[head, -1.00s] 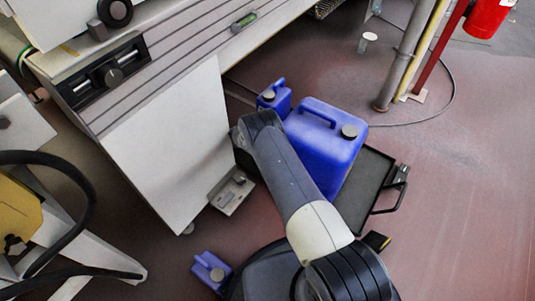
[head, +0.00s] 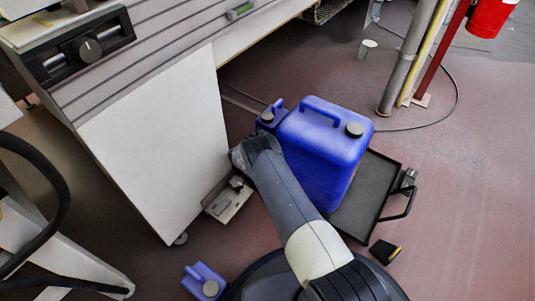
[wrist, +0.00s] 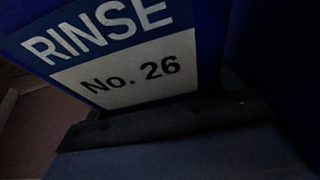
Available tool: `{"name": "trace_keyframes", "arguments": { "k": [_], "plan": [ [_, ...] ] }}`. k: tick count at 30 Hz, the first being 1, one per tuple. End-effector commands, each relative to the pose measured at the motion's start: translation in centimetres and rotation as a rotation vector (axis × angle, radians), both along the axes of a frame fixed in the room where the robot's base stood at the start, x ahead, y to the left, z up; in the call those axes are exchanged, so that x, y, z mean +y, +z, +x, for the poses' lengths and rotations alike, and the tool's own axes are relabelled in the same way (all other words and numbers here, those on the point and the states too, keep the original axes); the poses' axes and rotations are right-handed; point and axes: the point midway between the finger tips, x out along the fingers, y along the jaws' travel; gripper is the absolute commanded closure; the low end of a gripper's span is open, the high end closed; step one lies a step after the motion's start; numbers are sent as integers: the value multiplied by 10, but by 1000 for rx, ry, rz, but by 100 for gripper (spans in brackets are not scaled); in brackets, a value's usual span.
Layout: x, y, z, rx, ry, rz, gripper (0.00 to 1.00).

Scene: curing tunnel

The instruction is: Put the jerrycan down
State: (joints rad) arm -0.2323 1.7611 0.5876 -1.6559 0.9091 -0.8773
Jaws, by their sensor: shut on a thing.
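A small blue jerrycan (head: 268,118) with a dark cap is beyond the end of my arm in the head view, partly hidden by a large blue jerrycan (head: 330,150). My gripper (wrist: 170,125) is shut on the small jerrycan; in the head view my arm hides the fingers and the grip. The wrist view is dark and very close to a blue face with a label (wrist: 130,55) reading "RINSE No. 26". Whether the small jerrycan touches the floor is hidden.
The large jerrycan appears to stand on a black tray (head: 370,195) with a handle. A white cabinet (head: 165,150) stands close left, with a metal bracket (head: 228,200) at its foot. Another small blue jerrycan (head: 205,281) is front left. Open floor lies right.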

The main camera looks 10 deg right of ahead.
Motion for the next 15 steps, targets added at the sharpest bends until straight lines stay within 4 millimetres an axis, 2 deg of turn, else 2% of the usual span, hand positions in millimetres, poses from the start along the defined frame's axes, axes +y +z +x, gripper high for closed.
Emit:
{"name": "trace_keyframes", "arguments": {
  "k": [3,10,15],
  "plan": [
    [0,-18,1,-5,0,-2,66],
    [0,-31,2,-5,0,-2,66],
    [0,-55,1,-5,0,-2,66]
  ]
}}
